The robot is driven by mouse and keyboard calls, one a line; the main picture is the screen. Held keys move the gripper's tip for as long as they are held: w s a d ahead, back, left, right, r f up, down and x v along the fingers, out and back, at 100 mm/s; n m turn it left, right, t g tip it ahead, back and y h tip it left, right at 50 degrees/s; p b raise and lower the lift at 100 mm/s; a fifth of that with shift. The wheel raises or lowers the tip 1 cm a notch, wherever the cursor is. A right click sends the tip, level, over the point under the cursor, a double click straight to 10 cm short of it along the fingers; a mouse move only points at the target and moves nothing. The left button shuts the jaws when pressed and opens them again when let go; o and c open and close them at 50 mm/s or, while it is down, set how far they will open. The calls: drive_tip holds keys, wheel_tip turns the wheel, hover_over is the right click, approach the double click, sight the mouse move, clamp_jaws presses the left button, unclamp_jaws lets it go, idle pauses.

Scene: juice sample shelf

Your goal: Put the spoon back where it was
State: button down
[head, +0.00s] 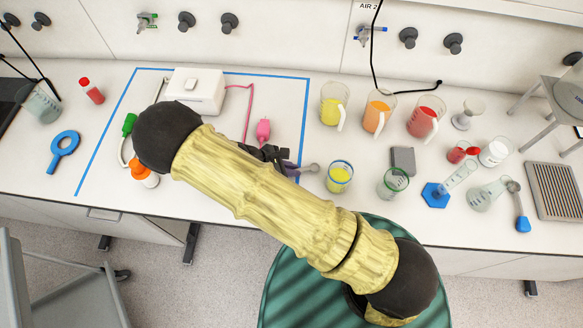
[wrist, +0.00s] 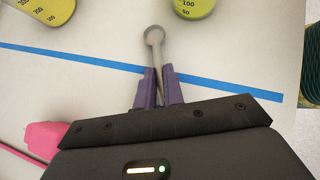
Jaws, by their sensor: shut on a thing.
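My gripper (head: 285,166) is over the bench near the right side of the blue tape outline, with its jaws pointing right. In the wrist view its purple fingers (wrist: 158,88) are shut on the spoon (wrist: 154,38), gripping its handle. The spoon's round grey bowl sticks out beyond the fingertips, past the blue tape line. The bowl also shows in the head view (head: 312,168), just left of a small beaker of yellow liquid (head: 340,177). The rest of the handle is hidden by the fingers. I cannot tell whether the spoon touches the bench.
Beakers of yellow (head: 334,105), orange (head: 378,112) and red liquid (head: 424,120) stand behind to the right. A grey block (head: 403,161) and an empty green-rimmed beaker (head: 392,183) stand right of the small beaker. A pink plug (head: 263,130) lies close behind my gripper.

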drive_tip(key=shift+f, duration=0.2)
drive_tip(key=c, duration=1.4)
unclamp_jaws()
drive_tip(key=shift+c, duration=0.2)
drive_tip(key=shift+a+r, duration=0.1)
drive_tip(key=shift+r, duration=0.05)
drive_tip(key=b+v, duration=0.4)
drive_tip(key=v, duration=1.3)
drive_tip(key=d+r+m+y, duration=0.4)
drive_tip(key=d+m, duration=0.7)
drive_tip(key=d, duration=0.4)
drive_tip(key=d+r+m+y, duration=0.4)
drive_tip(key=d+m, duration=0.7)
drive_tip(key=d, duration=0.4)
drive_tip(key=shift+w+r+g, duration=0.3)
drive_tip(key=shift+w+r, duration=0.05)
drive_tip(key=shift+r, duration=0.25)
